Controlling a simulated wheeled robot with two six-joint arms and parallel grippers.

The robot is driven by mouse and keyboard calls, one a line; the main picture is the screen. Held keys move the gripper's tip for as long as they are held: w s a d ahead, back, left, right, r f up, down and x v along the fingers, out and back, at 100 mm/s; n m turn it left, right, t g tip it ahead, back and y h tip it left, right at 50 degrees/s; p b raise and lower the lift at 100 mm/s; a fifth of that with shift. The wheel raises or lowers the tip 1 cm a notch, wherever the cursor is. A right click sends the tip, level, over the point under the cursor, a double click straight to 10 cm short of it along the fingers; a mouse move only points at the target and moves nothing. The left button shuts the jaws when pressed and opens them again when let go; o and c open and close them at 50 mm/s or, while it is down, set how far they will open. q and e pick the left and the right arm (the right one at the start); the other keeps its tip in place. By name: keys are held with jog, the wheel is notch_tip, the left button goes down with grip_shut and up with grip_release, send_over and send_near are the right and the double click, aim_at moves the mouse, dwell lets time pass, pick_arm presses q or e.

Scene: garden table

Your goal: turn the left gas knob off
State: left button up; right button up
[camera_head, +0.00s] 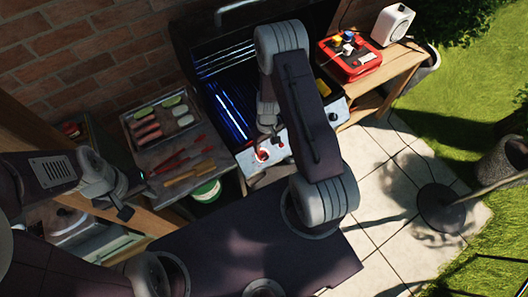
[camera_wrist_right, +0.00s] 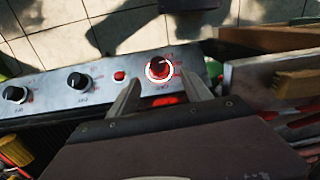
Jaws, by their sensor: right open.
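The left gas knob (camera_wrist_right: 159,69) is black with a glowing red-and-white ring and sits at the right end of the steel control panel (camera_wrist_right: 100,92) in the right wrist view. In the head view its red ring (camera_head: 262,155) shows at the panel's left end. My right gripper (camera_wrist_right: 162,78) is open, its fingertips on either side of the knob; I cannot tell whether they touch it. My right arm hides much of the panel in the head view. My left gripper (camera_head: 124,207) hangs by the wooden table at the left, away from the grill; its jaws are unclear.
Two more black knobs (camera_wrist_right: 77,81) (camera_wrist_right: 15,94) and a red button (camera_wrist_right: 119,76) are on the panel. Blue flames (camera_head: 231,108) glow in the grill. A food tray (camera_head: 128,118) and utensils (camera_head: 185,157) lie left of it. A red case (camera_head: 345,65) stands at right.

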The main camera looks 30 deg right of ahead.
aim_at(265, 156)
notch_tip(265, 156, down, 9)
jog(key=b, duration=0.3)
jog(key=shift+d+r, duration=0.15)
jog(key=shift+r, duration=0.05)
jog(key=shift+f, duration=0.25)
